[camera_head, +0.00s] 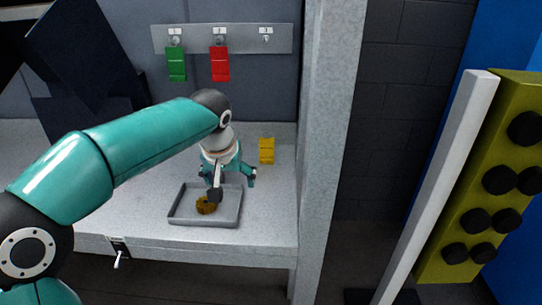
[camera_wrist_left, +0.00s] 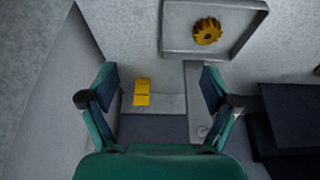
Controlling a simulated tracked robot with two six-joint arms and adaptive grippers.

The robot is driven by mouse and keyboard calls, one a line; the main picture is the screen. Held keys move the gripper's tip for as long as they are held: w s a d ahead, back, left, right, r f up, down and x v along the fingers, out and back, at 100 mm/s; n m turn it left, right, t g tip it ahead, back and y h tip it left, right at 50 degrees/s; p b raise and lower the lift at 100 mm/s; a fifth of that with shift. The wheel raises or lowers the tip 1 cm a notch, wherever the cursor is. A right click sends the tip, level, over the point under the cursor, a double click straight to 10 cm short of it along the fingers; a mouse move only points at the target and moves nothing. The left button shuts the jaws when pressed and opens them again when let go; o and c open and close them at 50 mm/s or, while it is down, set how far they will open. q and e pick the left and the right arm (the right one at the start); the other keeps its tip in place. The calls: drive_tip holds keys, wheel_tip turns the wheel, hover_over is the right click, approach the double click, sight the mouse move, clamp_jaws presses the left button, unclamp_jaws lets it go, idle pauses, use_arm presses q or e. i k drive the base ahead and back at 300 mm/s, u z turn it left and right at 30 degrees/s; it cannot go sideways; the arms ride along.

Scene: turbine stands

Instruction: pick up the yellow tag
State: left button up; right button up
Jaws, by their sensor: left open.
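The yellow tag (camera_head: 266,150) is at the back of the grey bench, right of my left gripper (camera_head: 235,183). In the left wrist view the tag (camera_wrist_left: 141,93) shows between the two open fingers of my left gripper (camera_wrist_left: 160,82), nearer the left finger. My left gripper is empty and hangs over the right part of a shallow tray, apart from the tag. Whether the tag lies flat or leans cannot be told. My right gripper is not in view.
The grey tray (camera_head: 190,221) holds a toothed golden wheel (camera_head: 206,205). A green tag (camera_head: 176,64) and a red tag (camera_head: 220,64) hang on the hook plate (camera_head: 245,39); its right hook is bare. A grey post (camera_head: 330,130) bounds the bench at right.

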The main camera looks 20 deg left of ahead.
sight(266, 145)
drive_tip(key=z, duration=0.05)
drive_tip(key=i, duration=0.95)
drive_tip(key=u, duration=0.1)
